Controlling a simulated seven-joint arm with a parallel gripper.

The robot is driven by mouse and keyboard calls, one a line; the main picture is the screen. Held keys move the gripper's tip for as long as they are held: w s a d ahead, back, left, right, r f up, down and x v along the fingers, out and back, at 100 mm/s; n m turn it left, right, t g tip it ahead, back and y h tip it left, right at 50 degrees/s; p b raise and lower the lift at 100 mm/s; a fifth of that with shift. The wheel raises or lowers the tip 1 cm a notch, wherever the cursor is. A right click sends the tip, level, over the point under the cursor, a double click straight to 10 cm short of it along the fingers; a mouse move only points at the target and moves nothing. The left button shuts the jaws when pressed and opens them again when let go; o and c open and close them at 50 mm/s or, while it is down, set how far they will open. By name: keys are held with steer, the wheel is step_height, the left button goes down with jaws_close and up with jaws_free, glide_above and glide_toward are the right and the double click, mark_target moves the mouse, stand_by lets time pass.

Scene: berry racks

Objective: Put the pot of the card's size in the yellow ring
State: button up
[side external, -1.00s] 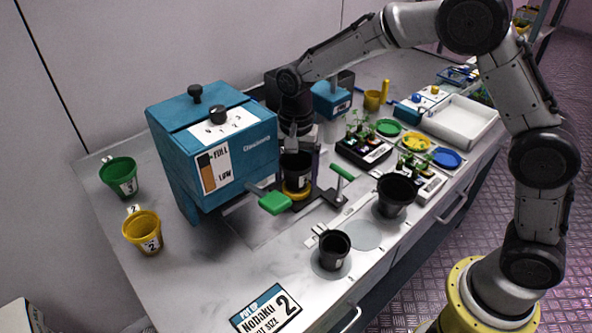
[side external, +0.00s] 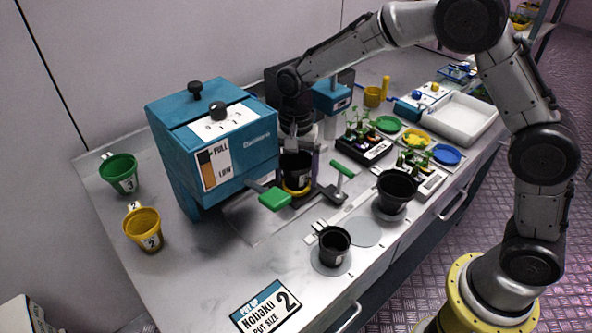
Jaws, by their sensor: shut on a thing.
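Two other black pots stand on grey discs: a small one (side external: 334,246) and a larger one (side external: 396,190).
The teal machine (side external: 215,150) with a green-handled lever (side external: 275,199) stands left of the ring; another green handle (side external: 342,168) is at its right. A green cup (side external: 119,173) and yellow cup (side external: 144,229) stand far left. Seedling trays (side external: 364,150) are behind right. One grey disc (side external: 363,231) is empty.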

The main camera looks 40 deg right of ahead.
steer(key=shift+f, duration=0.3)
steer(key=o, duration=1.1)
